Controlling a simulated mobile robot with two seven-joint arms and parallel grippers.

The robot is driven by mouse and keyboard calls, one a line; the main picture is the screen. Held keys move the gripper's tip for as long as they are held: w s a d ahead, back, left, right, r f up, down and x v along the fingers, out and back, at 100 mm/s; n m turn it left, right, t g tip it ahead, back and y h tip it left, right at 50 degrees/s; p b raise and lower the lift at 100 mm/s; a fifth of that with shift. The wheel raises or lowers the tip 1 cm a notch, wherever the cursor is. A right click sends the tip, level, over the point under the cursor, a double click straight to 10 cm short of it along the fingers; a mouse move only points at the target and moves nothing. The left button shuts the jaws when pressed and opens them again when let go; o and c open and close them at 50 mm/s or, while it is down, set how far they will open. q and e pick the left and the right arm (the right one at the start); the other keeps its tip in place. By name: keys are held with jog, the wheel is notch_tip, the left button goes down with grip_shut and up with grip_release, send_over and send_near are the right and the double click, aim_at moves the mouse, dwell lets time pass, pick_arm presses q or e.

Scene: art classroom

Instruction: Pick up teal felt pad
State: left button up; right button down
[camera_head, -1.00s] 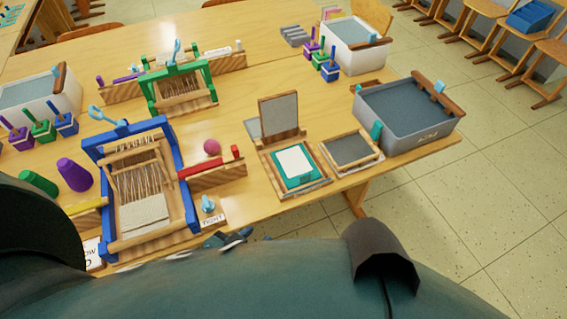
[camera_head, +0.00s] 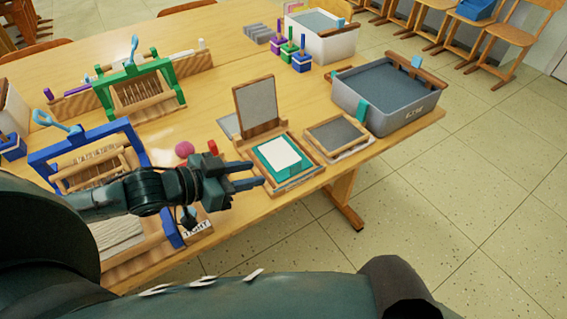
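The teal felt pad (camera_head: 290,173) lies in a wooden framed tray (camera_head: 312,176) near the table's front edge, with a white sheet (camera_head: 279,154) on top of it. Only the pad's teal margin shows around the sheet. My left gripper (camera_head: 256,173) comes in from the left, just left of the tray. Its two dark fingers point right with a gap between them, and nothing shows in the gap. The fingertips are close to the tray's left side; whether they touch it I cannot tell. My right gripper is not in view.
A grey upright board (camera_head: 255,103) stands behind the tray. A second framed grey screen (camera_head: 338,133) and a grey tub (camera_head: 385,95) lie to the right. A blue loom (camera_head: 40,160) stands left, partly behind my arm.

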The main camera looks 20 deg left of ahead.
aim_at(292, 165)
pick_arm(q)
jog(key=b+x, duration=0.1)
jog(key=x, duration=1.2)
jog(key=shift+f, duration=0.1)
jog(key=shift+c, duration=0.2)
grip_shut()
